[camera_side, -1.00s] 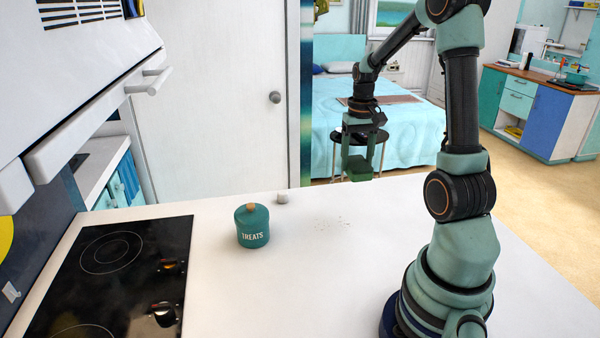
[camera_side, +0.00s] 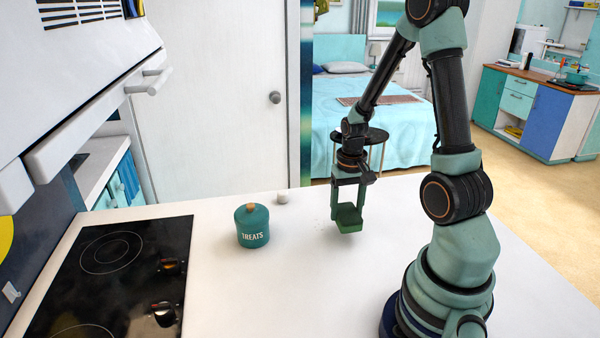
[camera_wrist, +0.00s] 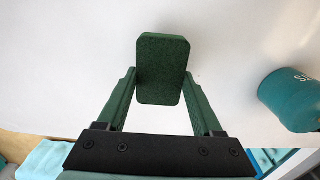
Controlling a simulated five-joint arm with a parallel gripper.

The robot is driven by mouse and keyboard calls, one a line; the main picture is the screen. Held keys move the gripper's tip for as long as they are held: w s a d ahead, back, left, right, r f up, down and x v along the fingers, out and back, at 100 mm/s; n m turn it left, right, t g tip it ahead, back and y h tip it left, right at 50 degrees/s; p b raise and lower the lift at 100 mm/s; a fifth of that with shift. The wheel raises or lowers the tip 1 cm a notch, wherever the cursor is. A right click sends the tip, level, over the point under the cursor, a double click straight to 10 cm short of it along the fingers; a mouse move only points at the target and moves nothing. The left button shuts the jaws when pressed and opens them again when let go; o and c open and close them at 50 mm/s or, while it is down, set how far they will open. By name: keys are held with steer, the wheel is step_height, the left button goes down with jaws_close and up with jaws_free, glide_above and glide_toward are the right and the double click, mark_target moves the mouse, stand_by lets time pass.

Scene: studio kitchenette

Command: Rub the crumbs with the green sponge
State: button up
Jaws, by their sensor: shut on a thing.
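The green sponge (camera_side: 348,219) is a rounded block between the fingers of my gripper (camera_side: 347,208), which is shut on it. In the wrist view the sponge (camera_wrist: 163,70) sits between the two green fingers of my gripper (camera_wrist: 162,85). In the side view the sponge is low over the white counter at the crumbs' place; I cannot tell whether it touches the surface. A few faint crumbs (camera_side: 322,222) show just left of the sponge; the others are hidden behind the sponge and gripper.
A teal treats jar (camera_side: 252,228) with a wooden knob stands left of the sponge; it is at the right edge in the wrist view (camera_wrist: 293,98). A small white object (camera_side: 283,197) stands behind it. A black hob (camera_side: 115,270) lies at left. The front middle counter is clear.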

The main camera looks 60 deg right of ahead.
mark_target(322, 216)
steer(key=shift+f, duration=0.85)
step_height(322, 216, down, 2)
steer(key=shift+f, duration=0.1)
steer(key=shift+w+d+r, duration=0.35)
steer(key=shift+r, duration=0.05)
steer(key=shift+c, duration=0.5)
steer(key=shift+w+d+f, duration=0.15)
steer(key=shift+w+d, duration=2.25)
steer(key=shift+w+a+f, duration=0.15)
steer(key=shift+w+a, duration=0.4)
steer(key=shift+a, duration=0.4)
steer(key=shift+s+a, duration=2.45)
steer(key=shift+s, duration=0.1)
steer(key=shift+w+a, duration=0.1)
steer(key=shift+a, duration=0.15)
steer(key=shift+w+a, duration=0.55)
steer(key=shift+w+d, duration=1.9)
steer(key=shift+d, duration=0.05)
steer(key=shift+w+d, duration=0.2)
steer(key=shift+w, duration=0.05)
steer(key=shift+w+d, duration=0.5)
steer(key=shift+d, duration=0.05)
step_height(322, 216, up, 2)
steer(key=shift+r, duration=0.15)
step_height(322, 216, up, 6)
steer(key=shift+f, duration=0.1)
